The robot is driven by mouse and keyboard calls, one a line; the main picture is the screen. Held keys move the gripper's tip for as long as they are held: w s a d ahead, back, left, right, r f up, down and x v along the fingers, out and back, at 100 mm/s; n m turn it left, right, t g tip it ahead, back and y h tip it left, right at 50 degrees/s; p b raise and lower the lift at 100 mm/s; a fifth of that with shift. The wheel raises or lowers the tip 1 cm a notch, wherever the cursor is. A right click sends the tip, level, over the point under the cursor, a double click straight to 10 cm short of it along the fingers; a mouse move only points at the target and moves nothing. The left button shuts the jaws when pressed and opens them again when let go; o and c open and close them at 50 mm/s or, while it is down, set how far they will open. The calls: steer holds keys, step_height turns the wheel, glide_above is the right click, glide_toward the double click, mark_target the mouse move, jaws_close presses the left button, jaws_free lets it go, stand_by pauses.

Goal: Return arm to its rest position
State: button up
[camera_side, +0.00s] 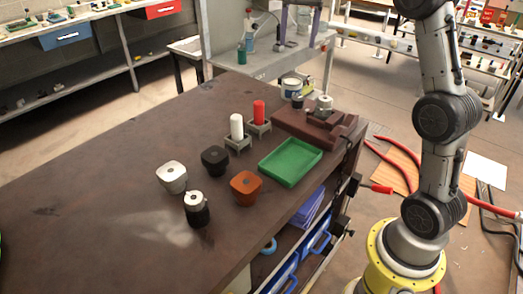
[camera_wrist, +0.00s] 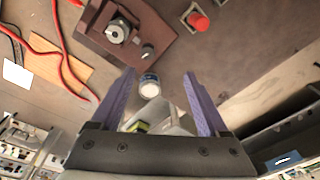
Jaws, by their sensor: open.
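My gripper (camera_wrist: 159,75) shows in the wrist view with its two purple fingers spread wide and nothing held between them. In the side view my gripper (camera_side: 300,38) hangs at the top edge, in front of the grey bench and above the far end of the brown table. Most of the hand is cut off by the frame there. My arm rises on the right of the side view and leaves the picture at the top.
The brown table (camera_side: 90,190) carries a green tray (camera_side: 291,162), a fixture (camera_side: 300,122), red (camera_side: 259,112) and white (camera_side: 237,127) cylinders in holders, and several knob-like parts. A jar (camera_wrist: 150,88) shows beyond the fingers. Red hoses (camera_side: 393,160) lie near my base.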

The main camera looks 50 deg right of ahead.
steer(key=s+a+r+n+t, duration=0.2)
steer(key=s+a+r+n, duration=0.2)
steer(key=s+a, duration=0.9)
steer(key=s+a+f+n+t, duration=0.1)
steer(key=s+f+n, duration=0.2)
steer(key=s+f, duration=0.4)
steer(key=s+a+f+n+t, duration=0.1)
steer(key=s+a+f+n, duration=0.1)
steer(key=s+f, duration=0.4)
steer(key=shift+s+a+f+n, duration=0.25)
steer(key=shift+s+f+n, duration=0.1)
steer(key=shift+f+n, duration=0.5)
